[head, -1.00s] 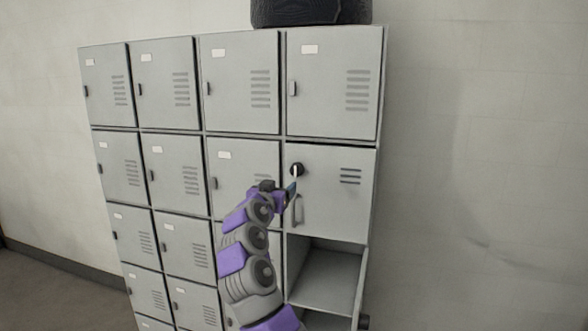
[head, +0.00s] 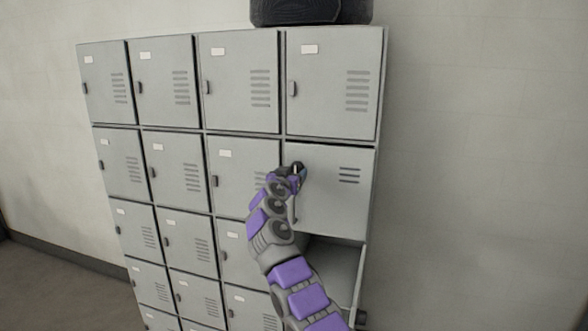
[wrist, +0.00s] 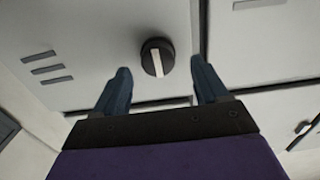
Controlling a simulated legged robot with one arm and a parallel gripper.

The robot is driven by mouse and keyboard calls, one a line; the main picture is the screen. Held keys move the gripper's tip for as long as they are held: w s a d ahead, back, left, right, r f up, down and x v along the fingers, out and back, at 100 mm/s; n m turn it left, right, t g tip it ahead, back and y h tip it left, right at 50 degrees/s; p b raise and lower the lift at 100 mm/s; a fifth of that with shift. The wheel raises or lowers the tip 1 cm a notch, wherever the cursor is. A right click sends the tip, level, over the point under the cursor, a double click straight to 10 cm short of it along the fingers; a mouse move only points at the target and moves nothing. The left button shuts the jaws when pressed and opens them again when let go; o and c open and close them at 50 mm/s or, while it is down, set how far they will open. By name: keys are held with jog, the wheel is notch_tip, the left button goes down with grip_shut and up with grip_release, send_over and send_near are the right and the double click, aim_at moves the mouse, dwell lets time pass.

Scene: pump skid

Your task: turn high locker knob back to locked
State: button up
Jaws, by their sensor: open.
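The locker knob (wrist: 157,58) is a round black knob with a white bar. In the wrist view it sits on the grey locker door, near the door's edge, with its bar nearly upright in that picture and slightly tilted. My gripper (wrist: 161,78) is open, with one blue finger on each side of the knob's line and the knob just beyond the fingertips. In the head view my gripper (head: 298,170) is at the upper left of the locker door (head: 340,200) and covers most of the knob.
An open compartment (head: 335,262) is below the door. Closed grey lockers (head: 245,175) fill the left and the top row. A dark round object (head: 310,12) rests on top of the lockers. Bare wall (head: 480,160) is on the right.

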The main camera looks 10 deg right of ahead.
aim_at(295, 169)
jog(key=shift+r+p+x, duration=0.2)
jog(key=shift+p+x, duration=0.6)
jog(key=shift+x, duration=0.2)
jog(key=shift+w+d+f+p, duration=0.2)
jog(key=shift+w+p, duration=0.15)
jog(key=shift+w, duration=0.15)
jog(key=shift+c, duration=0.4)
jog(key=c, duration=0.9)
jog(key=shift+c, duration=0.2)
